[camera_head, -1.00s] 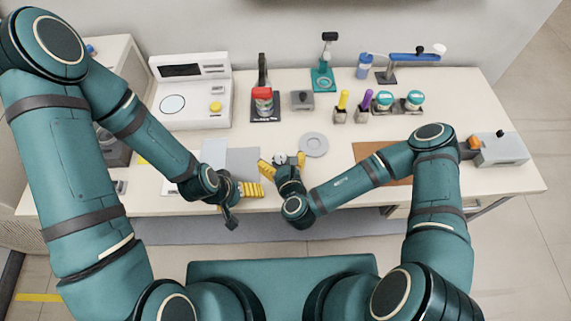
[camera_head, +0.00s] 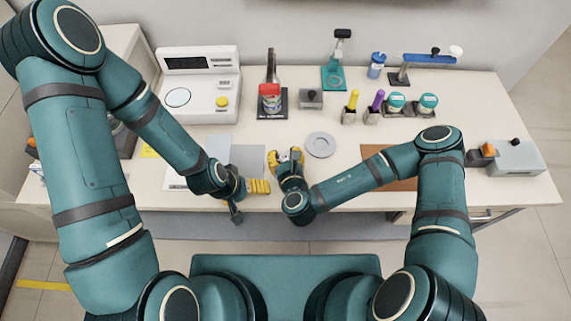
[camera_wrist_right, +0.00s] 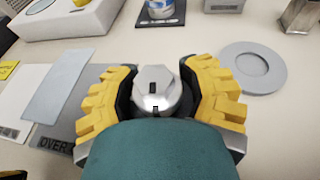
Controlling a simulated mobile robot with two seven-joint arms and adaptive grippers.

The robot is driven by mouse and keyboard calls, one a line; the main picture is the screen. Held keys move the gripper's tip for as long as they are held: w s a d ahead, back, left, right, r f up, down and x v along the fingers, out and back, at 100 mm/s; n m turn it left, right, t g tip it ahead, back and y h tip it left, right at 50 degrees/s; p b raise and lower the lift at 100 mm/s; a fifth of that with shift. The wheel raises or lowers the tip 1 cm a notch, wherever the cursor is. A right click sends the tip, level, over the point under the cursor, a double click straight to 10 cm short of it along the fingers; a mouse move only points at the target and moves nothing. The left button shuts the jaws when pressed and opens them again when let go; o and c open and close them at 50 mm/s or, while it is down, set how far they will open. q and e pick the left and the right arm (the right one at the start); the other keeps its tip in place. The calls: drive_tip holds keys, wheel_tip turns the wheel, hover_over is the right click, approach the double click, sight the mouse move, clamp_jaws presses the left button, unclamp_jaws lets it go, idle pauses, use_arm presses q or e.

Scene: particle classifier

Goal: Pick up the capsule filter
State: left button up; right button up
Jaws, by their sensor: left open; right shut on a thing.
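The capsule filter (camera_wrist_right: 153,88), a small silver-white rounded piece, is between the yellow fingers of my right gripper (camera_wrist_right: 158,82) in the right wrist view. The fingers are shut on it from both sides. Its lower part is hidden behind my teal wrist. In the head view my right gripper (camera_head: 286,157) is over the front middle of the table, and the filter shows only as a small pale spot between its fingers. My left gripper (camera_head: 260,187) is open and empty near the table's front edge, to the left of and below my right gripper.
A grey round dish (camera_head: 320,145) lies just right of my right gripper. Grey sheets (camera_head: 247,158) lie to its left. A brown mat (camera_head: 390,182) lies right.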

use_arm(q)
drive_tip(key=shift+r, duration=0.1)
use_arm(e)
drive_tip(key=shift+r, duration=0.15)
wheel_tip(320, 180, up, 10)
drive_tip(key=p, duration=0.6)
drive_tip(key=shift+p, duration=0.35)
use_arm(q)
wheel_tip(320, 180, up, 7)
drive_tip(key=shift+a, duration=0.1)
use_arm(e)
drive_tip(key=shift+f, duration=0.2)
drive_tip(key=shift+f, duration=2.4)
use_arm(q)
drive_tip(key=shift+f+b, duration=0.4)
drive_tip(key=shift+b, duration=0.05)
use_arm(e)
drive_tip(key=shift+w+f, duration=0.1)
drive_tip(key=shift+f, duration=2.2)
use_arm(q)
drive_tip(key=shift+r, duration=0.2)
use_arm(e)
drive_tip(key=shift+f, duration=0.2)
drive_tip(key=o, duration=0.4)
drive_tip(key=c, duration=0.4)
